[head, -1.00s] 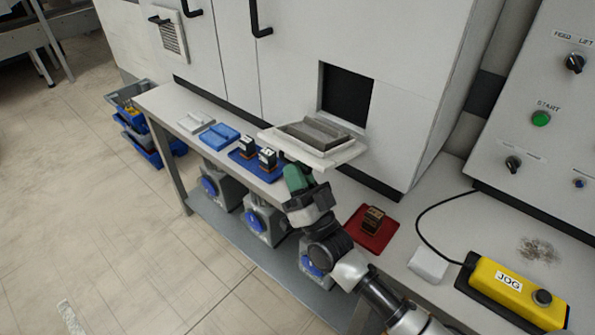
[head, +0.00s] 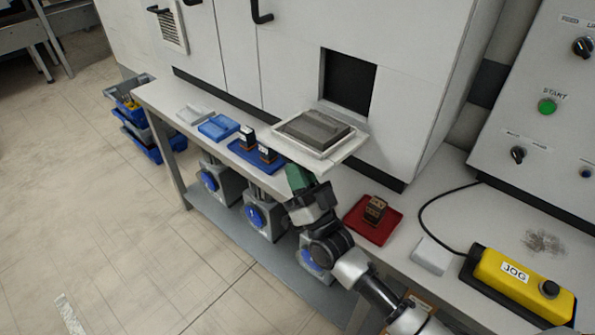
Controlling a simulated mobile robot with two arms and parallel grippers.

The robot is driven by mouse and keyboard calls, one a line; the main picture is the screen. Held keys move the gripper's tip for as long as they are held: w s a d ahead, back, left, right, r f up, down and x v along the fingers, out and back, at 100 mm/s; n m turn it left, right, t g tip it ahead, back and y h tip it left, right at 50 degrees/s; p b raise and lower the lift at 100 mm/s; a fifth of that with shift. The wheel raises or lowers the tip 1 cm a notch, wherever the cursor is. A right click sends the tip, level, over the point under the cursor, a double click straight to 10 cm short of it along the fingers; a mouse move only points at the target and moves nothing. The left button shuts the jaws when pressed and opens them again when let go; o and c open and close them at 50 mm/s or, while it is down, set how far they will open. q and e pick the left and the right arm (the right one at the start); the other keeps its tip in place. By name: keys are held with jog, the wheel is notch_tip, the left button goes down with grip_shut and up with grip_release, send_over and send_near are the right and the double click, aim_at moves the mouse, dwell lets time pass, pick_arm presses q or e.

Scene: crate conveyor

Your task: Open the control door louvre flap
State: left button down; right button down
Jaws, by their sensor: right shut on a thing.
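The pale flap (head: 345,152) with a raised grey slatted or blocky panel (head: 313,130) hangs out in front of a dark square opening (head: 348,80) in the white cabinet. It stands tilted outward over the bench. My right gripper (head: 298,178), with green fingertips, is at the flap's near lower edge and is shut on it. The fingertips are partly hidden by the gripper body, so the exact contact is hard to see. A small louvred grille (head: 172,32) is on the cabinet door at the upper left. My left gripper is not in view.
On the bench are a blue mat (head: 243,158) with two small dark blocks, a blue tray (head: 218,127), a white tray (head: 195,115), and a red tray (head: 362,228) with a brown block (head: 375,210). A yellow JOG box (head: 520,285) and control panel (head: 530,100) stand right.

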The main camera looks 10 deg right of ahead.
jog(key=shift+w+d+r, duration=0.1)
jog(key=shift+w+d, duration=0.05)
jog(key=shift+d, duration=0.1)
jog(key=c, duration=1.5)
grip_release()
jog(key=shift+c, duration=0.2)
jog(key=o, duration=0.4)
jog(key=shift+w+d+f, duration=0.2)
jog(key=shift+c, duration=0.2)
jog(key=shift+s+a, duration=0.1)
jog(key=shift+a, duration=0.05)
jog(key=shift+s, duration=0.1)
